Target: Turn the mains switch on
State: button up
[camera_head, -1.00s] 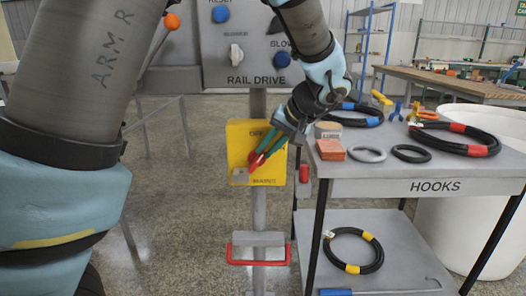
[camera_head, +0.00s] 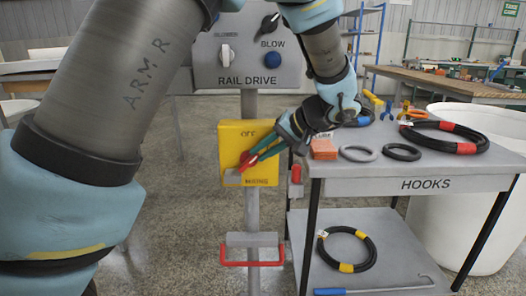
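The mains switch is a yellow box (camera_head: 230,139) on a grey post, left of the table. "OFF" is printed near its top and "MAINS" near its bottom; the right side of its face is partly hidden by my gripper. Its red handle (camera_head: 246,160) shows at the middle of the face, with a small grey plate (camera_head: 232,177) at the lower left. My gripper (camera_head: 255,157) reaches in from the upper right, with its green fingers pointing down-left at the red handle. The fingertips overlap the handle in this view; I cannot tell whether they grip it or how far they are apart.
Above is the grey rail drive panel (camera_head: 250,68) with knobs and a blue button. A red-handled bar (camera_head: 252,264) sits lower on the post. At right, the hooks table (camera_head: 420,178) holds hoses, rings and an orange block (camera_head: 324,149). A white bin (camera_head: 440,235) stands behind it.

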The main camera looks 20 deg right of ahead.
jog(key=o, duration=0.4)
jog(key=shift+r, duration=0.1)
jog(key=v, duration=1)
jog(key=shift+s+d+r, duration=0.15)
jog(key=shift+s+d, duration=0.05)
jog(key=shift+s, duration=0.05)
